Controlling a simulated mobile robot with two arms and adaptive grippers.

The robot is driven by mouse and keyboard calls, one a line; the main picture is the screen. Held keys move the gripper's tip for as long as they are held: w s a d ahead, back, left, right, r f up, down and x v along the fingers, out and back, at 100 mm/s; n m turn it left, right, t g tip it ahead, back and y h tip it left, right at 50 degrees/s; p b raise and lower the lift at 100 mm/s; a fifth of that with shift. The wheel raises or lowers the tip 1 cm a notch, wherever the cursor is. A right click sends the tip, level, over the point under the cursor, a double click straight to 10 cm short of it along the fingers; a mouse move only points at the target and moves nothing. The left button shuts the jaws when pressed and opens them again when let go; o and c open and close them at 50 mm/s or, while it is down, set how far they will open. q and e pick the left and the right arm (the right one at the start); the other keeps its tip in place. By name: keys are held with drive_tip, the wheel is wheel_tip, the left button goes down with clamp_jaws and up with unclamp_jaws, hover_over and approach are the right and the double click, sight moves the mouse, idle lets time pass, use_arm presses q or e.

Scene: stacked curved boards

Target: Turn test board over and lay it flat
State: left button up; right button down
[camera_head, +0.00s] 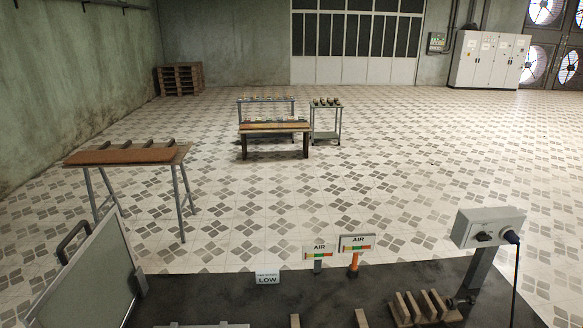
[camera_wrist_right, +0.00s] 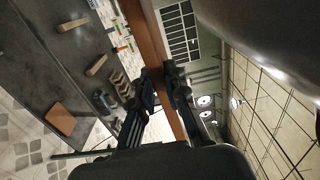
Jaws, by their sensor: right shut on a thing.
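In the right wrist view a brown board (camera_wrist_right: 148,38) runs between the dark fingers of my right gripper (camera_wrist_right: 165,82). The gripper is shut on it. The board is off the table and looks narrow, seen nearly along its edge; most of its faces are hidden. Its upper part reaches out of the frame at the top. I cannot tell which face is which. The board and my right gripper do not show in the head view. My left gripper is in neither view.
A dark work table (camera_head: 200,292) carries wooden blocks (camera_head: 360,319), a slotted wooden rack (camera_head: 424,306), AIR signs (camera_head: 357,243) and a LOW sign (camera_head: 267,278). A switch box (camera_head: 484,227) stands right, a framed panel (camera_head: 88,272) left. A flat brown piece (camera_wrist_right: 60,118) lies on the table.

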drive_tip(key=w+d+f+b, duration=0.1)
drive_tip(key=w+f+b, duration=0.3)
drive_tip(key=w, duration=0.5)
drive_tip(key=w+d+f+b, duration=0.1)
drive_tip(key=w+f+b, duration=0.4)
drive_tip(key=w+f, duration=0.2)
drive_tip(key=w+d+f+h+b, duration=0.1)
drive_tip(key=w+f+b, duration=0.4)
drive_tip(key=w, duration=0.6)
drive_tip(key=shift+d+f+m, duration=0.25)
drive_tip(key=shift+f+m, duration=0.05)
drive_tip(key=shift+f, duration=0.25)
